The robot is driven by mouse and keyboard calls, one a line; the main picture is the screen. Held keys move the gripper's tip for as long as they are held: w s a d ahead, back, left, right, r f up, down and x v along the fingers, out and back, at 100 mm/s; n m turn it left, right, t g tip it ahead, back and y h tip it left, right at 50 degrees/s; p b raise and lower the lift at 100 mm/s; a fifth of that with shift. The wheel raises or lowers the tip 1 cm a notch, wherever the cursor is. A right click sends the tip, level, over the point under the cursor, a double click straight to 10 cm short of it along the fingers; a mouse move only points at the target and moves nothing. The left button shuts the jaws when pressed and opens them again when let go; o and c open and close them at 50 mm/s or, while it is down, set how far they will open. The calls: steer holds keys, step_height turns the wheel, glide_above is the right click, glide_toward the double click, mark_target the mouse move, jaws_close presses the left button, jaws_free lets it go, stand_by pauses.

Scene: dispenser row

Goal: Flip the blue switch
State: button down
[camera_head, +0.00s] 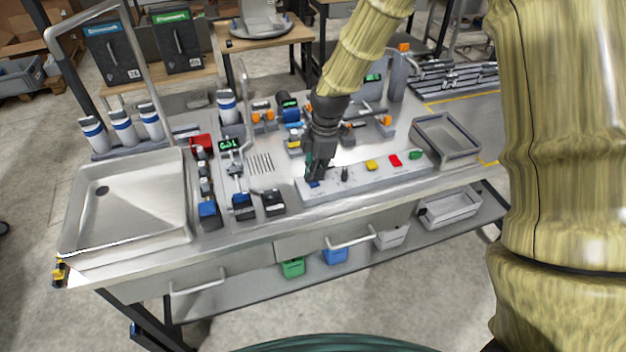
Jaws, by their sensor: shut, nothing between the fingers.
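A long white control panel (385,179) lies along the front edge of the metal bench. The blue switch (314,184) is at its left end, small and partly covered by my gripper. My gripper (313,175) points down over that left end, shut and empty. Its fingertips are right at the blue switch; I cannot tell whether they touch it. Which way the switch is tilted is too small to see.
On the same panel are a black knob (345,174), a yellow button (371,165), a red button (395,160) and a green button (416,155). A metal tray (478,154) is at the right, and a sink (84,237) at the left.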

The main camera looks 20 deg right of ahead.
mark_target(315, 183)
steer(key=shift+f+b, duration=0.3)
steer(key=shift+f, duration=0.45)
stand_by(0.6)
steer(key=shift+r, duration=0.1)
steer(key=shift+r+p, duration=2.65)
steer(key=shift+r, duration=0.8)
steer(key=shift+f, duration=0.1)
